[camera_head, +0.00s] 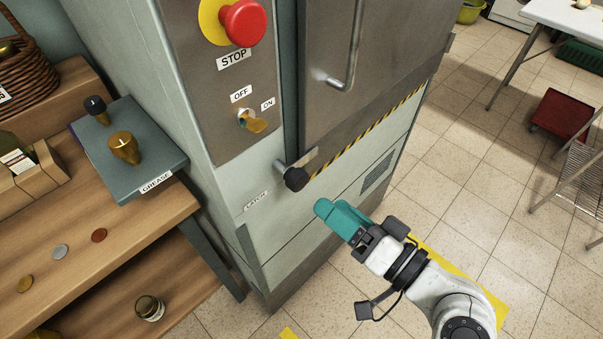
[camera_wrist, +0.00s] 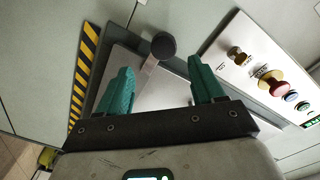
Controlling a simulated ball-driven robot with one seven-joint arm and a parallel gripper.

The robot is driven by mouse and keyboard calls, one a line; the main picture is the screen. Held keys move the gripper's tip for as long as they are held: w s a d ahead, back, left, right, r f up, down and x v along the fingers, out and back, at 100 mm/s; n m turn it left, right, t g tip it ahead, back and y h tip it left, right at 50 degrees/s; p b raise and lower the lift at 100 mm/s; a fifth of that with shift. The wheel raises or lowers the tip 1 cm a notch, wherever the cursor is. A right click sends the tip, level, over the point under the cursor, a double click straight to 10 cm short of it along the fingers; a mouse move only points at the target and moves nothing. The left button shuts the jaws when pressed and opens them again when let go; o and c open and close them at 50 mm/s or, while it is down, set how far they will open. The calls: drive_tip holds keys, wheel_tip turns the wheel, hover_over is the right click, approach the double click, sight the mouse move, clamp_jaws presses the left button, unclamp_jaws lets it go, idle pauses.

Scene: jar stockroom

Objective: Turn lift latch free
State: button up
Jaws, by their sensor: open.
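The lift latch is a short metal lever with a black round knob (camera_head: 297,178) on the cabinet front, beside a label reading LATCH (camera_head: 256,200). In the wrist view the knob (camera_wrist: 163,46) shows just past the fingertips, roughly midway between them, with its metal bar (camera_wrist: 149,70) running down and left. My gripper (camera_head: 323,208) has teal fingers and is a little below and right of the knob in the head view. In the wrist view my gripper (camera_wrist: 160,68) is open with nothing held. Whether it touches the latch I cannot tell.
A steel door with a handle (camera_head: 343,80) is above the striped strip (camera_head: 370,135). A wooden shelf unit (camera_head: 130,235) stands left.

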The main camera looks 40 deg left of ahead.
sight(302, 182)
drive_tip(key=a, duration=0.7)
drive_tip(key=a+p, duration=0.1)
drive_tip(key=a, duration=0.3)
drive_tip(key=shift+w+a+r, duration=0.1)
drive_tip(key=shift+w+r, duration=0.1)
drive_tip(key=shift+w, duration=0.2)
drive_tip(key=shift+r, duration=0.1)
clamp_jaws()
